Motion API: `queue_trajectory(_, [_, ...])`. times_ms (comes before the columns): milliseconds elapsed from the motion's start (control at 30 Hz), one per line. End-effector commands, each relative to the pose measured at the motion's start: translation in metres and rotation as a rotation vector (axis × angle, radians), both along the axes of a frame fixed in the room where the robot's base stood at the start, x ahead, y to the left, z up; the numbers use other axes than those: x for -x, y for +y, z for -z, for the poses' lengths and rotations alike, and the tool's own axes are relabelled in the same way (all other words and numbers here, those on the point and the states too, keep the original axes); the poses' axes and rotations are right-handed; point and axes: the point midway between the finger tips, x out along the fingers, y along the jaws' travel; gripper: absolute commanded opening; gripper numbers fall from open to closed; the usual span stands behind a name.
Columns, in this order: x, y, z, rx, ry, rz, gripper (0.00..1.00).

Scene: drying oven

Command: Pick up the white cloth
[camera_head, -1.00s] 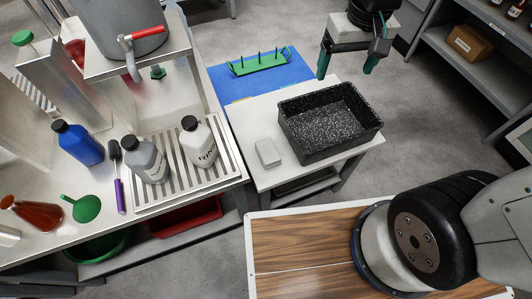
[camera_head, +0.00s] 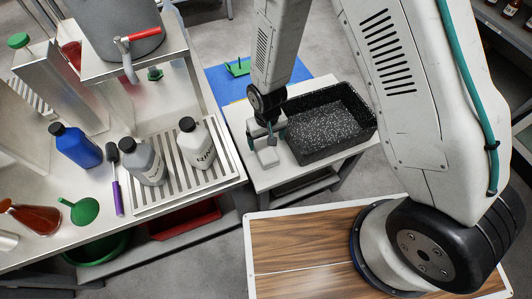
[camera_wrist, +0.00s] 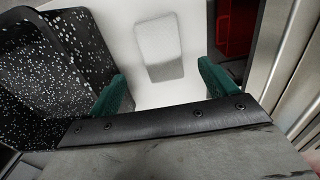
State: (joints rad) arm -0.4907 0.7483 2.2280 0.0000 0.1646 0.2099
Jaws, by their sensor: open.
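The white cloth (camera_head: 267,157) is a small, flat, folded pale block on the white table, left of the black speckled bin. My gripper (camera_head: 262,138) is over the cloth's far end in the head view and hides part of it. In the wrist view, the cloth (camera_wrist: 158,40) lies beyond the gap between my two green fingertips (camera_wrist: 160,80). The fingers are apart with nothing between them. I cannot tell whether they touch the cloth or the table.
The black speckled bin (camera_head: 330,148) stands close right of the gripper. The steel bench (camera_head: 224,168) with bottles and a slotted rack is at the left. A blue mat (camera_head: 222,82) with a green rack (camera_head: 238,68) lies behind, partly hidden by my arm.

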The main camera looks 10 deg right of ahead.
Motion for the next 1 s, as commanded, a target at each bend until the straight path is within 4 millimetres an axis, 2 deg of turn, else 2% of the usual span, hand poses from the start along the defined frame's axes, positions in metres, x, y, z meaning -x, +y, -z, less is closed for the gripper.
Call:
queue_trajectory(500, [0.005, 0.002, 0.064, 0.001, 0.002, 0.001, 0.85])
queue_trajectory(600, [0.005, 0.002, 0.07, 0.0, 0.001, 0.001, 0.85])
queue_trajectory(833, [0.005, 0.002, 0.071, 0.0, 0.0, 0.001, 0.85])
queue_trajectory(867, [0.005, 0.002, 0.071, 0.0, 0.0, 0.001, 0.79])
queue_trajectory(1000, [0.005, 0.002, 0.071, 0.0, 0.0, 0.001, 0.4])
